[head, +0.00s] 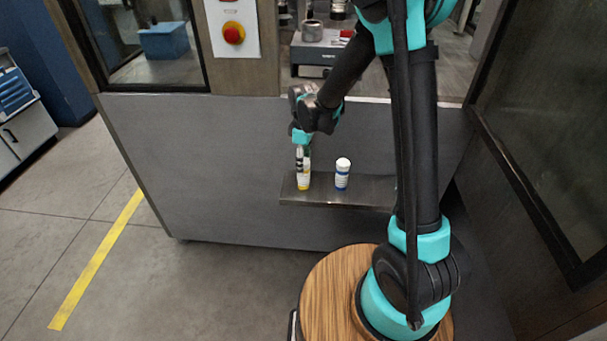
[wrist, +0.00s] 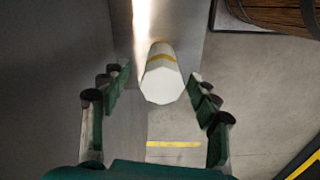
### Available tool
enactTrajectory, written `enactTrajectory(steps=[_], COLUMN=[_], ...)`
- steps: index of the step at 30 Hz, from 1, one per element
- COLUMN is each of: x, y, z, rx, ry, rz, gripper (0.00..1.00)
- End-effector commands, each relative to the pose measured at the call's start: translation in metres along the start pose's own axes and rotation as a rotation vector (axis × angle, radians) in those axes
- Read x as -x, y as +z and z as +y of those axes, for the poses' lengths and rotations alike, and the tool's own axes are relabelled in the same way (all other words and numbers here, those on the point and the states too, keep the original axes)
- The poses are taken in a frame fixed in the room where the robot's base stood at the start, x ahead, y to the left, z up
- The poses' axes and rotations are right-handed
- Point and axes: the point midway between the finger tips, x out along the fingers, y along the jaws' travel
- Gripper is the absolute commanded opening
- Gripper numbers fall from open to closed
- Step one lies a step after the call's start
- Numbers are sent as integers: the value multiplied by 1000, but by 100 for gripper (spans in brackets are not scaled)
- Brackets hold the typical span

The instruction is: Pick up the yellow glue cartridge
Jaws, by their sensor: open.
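The yellow glue cartridge (head: 304,184), white with a yellow band near its base, stands upright on a narrow metal shelf (head: 362,191), at the left end. My gripper (head: 302,158) points down over it and partly covers its upper part in the head view. In the wrist view, the cartridge's white end and yellow band (wrist: 162,72) lie between the two open green and black fingers (wrist: 160,92). Gaps show on both sides there, so the fingers appear not to be closed on it.
A white and blue cartridge (head: 342,173) stands on the shelf just right of the yellow one. A grey panel (head: 220,170) rises behind the shelf. A red button (head: 234,33) is on the frame above. The floor at left is clear, with a yellow line (head: 98,258).

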Motion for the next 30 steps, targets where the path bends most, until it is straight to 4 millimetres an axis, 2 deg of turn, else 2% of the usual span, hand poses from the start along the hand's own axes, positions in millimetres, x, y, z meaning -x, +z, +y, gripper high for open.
enactTrajectory(steps=[3,8,18,28,30], x=[-11,-19,-60,-67,-67], y=[0,0,-1,-1,-1], z=[0,0,-2,-2,-2], rx=[0,0,-1,-1,-1], ry=[0,0,0,0,0], rz=[0,0,0,0,0], gripper=[61,61,61,61,55])
